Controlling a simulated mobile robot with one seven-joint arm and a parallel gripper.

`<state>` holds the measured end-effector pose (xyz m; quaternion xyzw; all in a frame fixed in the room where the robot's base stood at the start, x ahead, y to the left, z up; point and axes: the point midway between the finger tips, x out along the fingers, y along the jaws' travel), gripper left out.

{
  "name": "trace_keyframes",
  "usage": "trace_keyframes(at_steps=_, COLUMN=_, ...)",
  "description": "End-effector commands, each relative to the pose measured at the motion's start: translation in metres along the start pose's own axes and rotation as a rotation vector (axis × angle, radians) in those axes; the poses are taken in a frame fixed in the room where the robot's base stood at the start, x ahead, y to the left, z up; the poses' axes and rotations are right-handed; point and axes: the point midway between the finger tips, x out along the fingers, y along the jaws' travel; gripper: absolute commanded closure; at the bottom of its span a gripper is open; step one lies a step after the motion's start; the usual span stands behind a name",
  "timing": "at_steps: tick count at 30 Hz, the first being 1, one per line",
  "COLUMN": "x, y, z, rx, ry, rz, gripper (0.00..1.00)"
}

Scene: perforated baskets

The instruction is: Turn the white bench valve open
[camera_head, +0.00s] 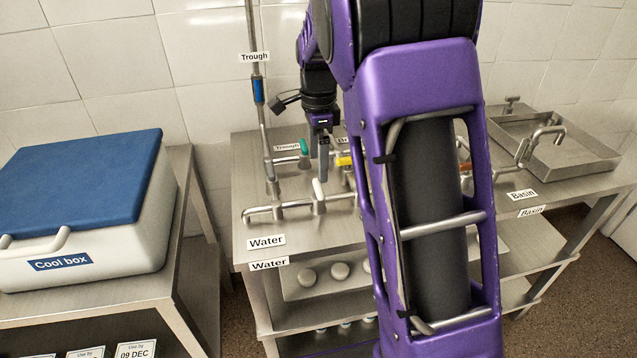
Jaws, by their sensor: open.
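The white bench valve (318,190) has a short white lever standing nearly upright on the metal pipework of the steel bench (243,226), above the Water labels. My gripper (323,172) points down just behind and above the white lever in this view. Its fingers overlap each other here, so the gap between them is hard to see; it is open and nothing shows in it. Contact with the lever cannot be told. A green-handled valve (304,147) is to its left, and a yellow-handled valve (344,161) is to its right.
My purple arm hides the bench's middle. A vertical pipe (262,130) with a blue band rises left of my gripper. A blue-lidded cool box (80,215) stands on the left table. A steel basin (560,150) with a tap (541,138) is at right.

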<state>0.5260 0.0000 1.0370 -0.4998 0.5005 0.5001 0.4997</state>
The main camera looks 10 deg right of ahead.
Motion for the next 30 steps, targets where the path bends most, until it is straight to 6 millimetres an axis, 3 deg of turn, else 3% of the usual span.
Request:
trace_keyframes(at_steps=3, x=0.027, y=0.001, z=0.0, rx=0.0, ry=0.0, rz=0.004, gripper=0.0)
trace_keyframes(at_steps=9, x=0.055, y=0.0, z=-0.001, rx=0.001, ry=0.0, rz=0.001, gripper=0.0)
trace_keyframes(at_steps=22, x=0.066, y=0.0, z=0.0, rx=0.0, ry=0.0, rz=-0.001, gripper=0.0)
trace_keyframes(at_steps=23, x=0.066, y=0.0, z=0.0, rx=0.0, ry=0.0, rz=-0.001, gripper=0.02)
trace_keyframes(at_steps=30, x=0.065, y=0.0, z=0.0, rx=0.0, ry=0.0, rz=-0.001, gripper=0.45)
